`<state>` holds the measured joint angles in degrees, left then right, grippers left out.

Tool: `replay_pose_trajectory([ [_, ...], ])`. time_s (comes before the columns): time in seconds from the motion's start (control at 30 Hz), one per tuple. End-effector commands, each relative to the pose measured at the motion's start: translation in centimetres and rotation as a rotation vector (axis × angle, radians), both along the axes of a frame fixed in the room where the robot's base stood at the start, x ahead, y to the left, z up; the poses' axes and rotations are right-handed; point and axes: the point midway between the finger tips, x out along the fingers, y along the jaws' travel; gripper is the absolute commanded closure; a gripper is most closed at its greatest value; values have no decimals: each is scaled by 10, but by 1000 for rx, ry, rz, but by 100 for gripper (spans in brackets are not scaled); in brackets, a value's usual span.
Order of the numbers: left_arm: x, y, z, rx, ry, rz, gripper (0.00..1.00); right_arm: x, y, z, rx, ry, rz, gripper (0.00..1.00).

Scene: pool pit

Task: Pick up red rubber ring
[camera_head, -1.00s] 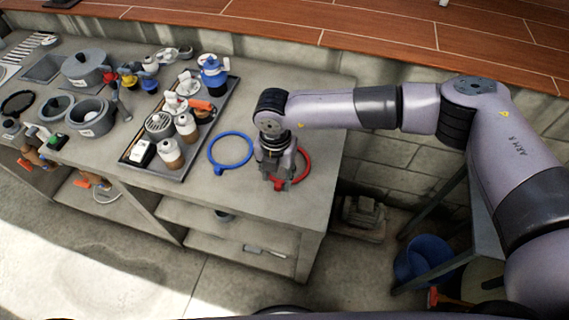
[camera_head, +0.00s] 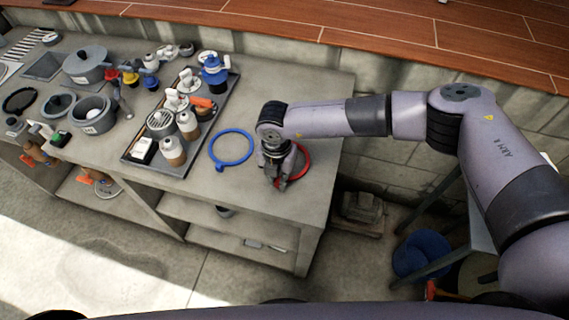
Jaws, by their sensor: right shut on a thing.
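The red rubber ring (camera_head: 306,160) is at the right end of the concrete counter (camera_head: 326,200). My right gripper (camera_head: 279,184) points down over the ring's left side and is shut on it. The gripper and wrist hide the left part of the ring. The ring looks to be at or very near the counter top; I cannot tell whether it is lifted. My left gripper is not in view.
A blue ring (camera_head: 231,148) lies just left of my right gripper. A dark tray (camera_head: 150,166) with bottles and pump parts lies further left, with grey pots (camera_head: 92,115) beyond it. The counter front near the gripper is bare. A wall (camera_head: 400,150) stands behind.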

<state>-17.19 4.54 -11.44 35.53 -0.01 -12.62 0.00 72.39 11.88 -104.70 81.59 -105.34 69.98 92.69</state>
Motion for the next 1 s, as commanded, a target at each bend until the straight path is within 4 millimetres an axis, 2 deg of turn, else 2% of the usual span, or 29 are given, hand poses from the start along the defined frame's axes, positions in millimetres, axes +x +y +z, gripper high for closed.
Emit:
replay_pose_trajectory([
  [0.37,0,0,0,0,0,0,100,0,0,0,0,0,0,100],
  [0.57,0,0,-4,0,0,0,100,1,0,10,1,-1,0,100],
  [0.77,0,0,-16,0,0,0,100,2,0,42,3,-5,0,100],
  [1.0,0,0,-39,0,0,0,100,2,0,110,2,-7,1,100],
])
